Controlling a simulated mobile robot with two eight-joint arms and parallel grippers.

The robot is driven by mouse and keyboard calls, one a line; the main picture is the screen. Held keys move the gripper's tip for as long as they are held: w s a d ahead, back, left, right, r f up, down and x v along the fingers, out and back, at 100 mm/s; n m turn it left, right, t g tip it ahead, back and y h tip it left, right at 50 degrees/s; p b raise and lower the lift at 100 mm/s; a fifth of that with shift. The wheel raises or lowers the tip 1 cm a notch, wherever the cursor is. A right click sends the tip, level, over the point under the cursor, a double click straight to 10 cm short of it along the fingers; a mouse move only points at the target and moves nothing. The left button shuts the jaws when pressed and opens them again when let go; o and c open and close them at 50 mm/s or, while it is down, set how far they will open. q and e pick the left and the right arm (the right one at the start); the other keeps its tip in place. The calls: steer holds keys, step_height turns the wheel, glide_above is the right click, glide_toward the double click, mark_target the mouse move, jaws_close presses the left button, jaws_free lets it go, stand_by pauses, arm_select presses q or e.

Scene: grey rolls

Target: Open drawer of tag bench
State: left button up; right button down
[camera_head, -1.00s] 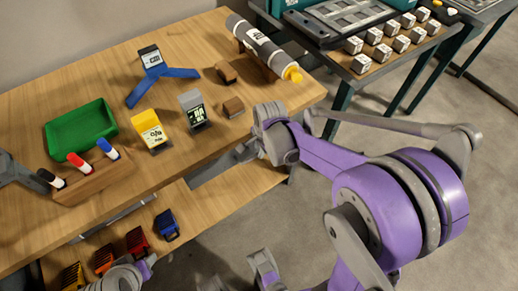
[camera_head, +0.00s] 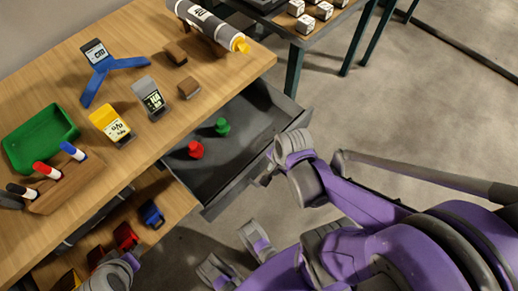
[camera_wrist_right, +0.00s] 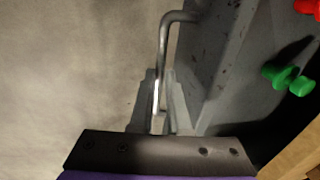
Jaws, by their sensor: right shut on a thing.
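The wooden tag bench (camera_head: 150,150) fills the left of the head view. Its dark grey drawer (camera_head: 235,160) stands pulled out from under the top at the right end. A red peg-like piece (camera_head: 196,149) and a green one (camera_head: 222,127) are inside the drawer. My right gripper (camera_head: 266,176) is at the drawer's front. In the right wrist view its fingers (camera_wrist_right: 157,105) are shut on the bar handle (camera_wrist_right: 165,48), beside the drawer front (camera_wrist_right: 210,65).
On the bench are a green tray (camera_head: 40,140), a marker rack (camera_head: 68,188), tag holders (camera_head: 110,125) and a grey roll (camera_head: 208,25). Coloured bins (camera_head: 125,236) sit on the lower shelf. Another table (camera_head: 305,30) stands behind; open floor (camera_head: 370,110) lies to the right.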

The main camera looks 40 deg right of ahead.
steer(key=shift+s+d+p, duration=0.15)
steer(key=shift+s+p, duration=0.1)
steer(key=shift+s, duration=1)
steer(key=shift+s+d+p, duration=0.1)
steer(key=shift+s+p, duration=0.1)
steer(key=shift+s, duration=1)
steer(key=c, duration=1.2)
jaws_free()
steer(key=shift+o, duration=0.2)
step_height(320, 180, up, 11)
steer(key=s+p, duration=0.2)
steer(key=p, duration=0.5)
steer(key=shift+f+p, duration=0.15)
steer(key=shift+p, duration=0.15)
